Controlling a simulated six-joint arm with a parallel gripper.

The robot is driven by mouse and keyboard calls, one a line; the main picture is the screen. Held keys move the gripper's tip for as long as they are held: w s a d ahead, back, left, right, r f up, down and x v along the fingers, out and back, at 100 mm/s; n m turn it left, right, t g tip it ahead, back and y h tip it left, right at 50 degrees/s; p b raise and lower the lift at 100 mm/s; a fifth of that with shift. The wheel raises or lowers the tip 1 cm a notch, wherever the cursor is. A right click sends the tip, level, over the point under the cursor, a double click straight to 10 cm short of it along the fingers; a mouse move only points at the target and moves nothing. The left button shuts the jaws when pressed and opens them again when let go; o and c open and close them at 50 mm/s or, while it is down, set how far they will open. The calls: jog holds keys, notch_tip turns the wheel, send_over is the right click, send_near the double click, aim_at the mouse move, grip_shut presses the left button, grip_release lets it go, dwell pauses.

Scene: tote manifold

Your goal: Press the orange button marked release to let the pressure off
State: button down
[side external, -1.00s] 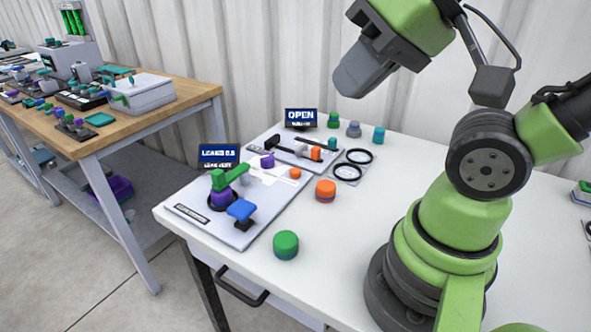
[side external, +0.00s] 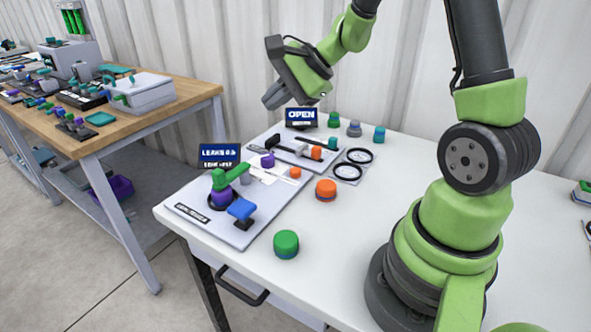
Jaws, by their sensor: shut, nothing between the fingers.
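Three orange parts show, and I cannot read a release mark on any of them. A small orange knob (side external: 295,173) sits at the right edge of the front grey panel (side external: 257,230). Another orange part (side external: 316,153) is on the rear panel (side external: 258,143).
The front panel carries a green lever (side external: 231,173), a blue knob (side external: 241,210) and a "LEAKS" display (side external: 218,153). An "OPEN" display (side external: 301,116) stands at the rear panel. A green cylinder (side external: 286,245) and black rings (side external: 348,170) are nearby. The white table's right side (side external: 535,230) is mostly clear.

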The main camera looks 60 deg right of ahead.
aim_at(295, 171)
jog(key=d+f+m+h, duration=0.2)
jog(key=d+f+m, duration=0.3)
jog(key=d+f, duration=0.3)
jog(key=shift+w+m, duration=0.25)
jog(key=shift+m, duration=0.05)
jog(key=shift+a, duration=0.1)
jog(key=shift+f, duration=4.35)
jog(key=shift+f, duration=0.15)
jog(key=shift+f, duration=0.25)
jog(key=shift+f, duration=0.45)
jog(key=shift+r, duration=0.9)
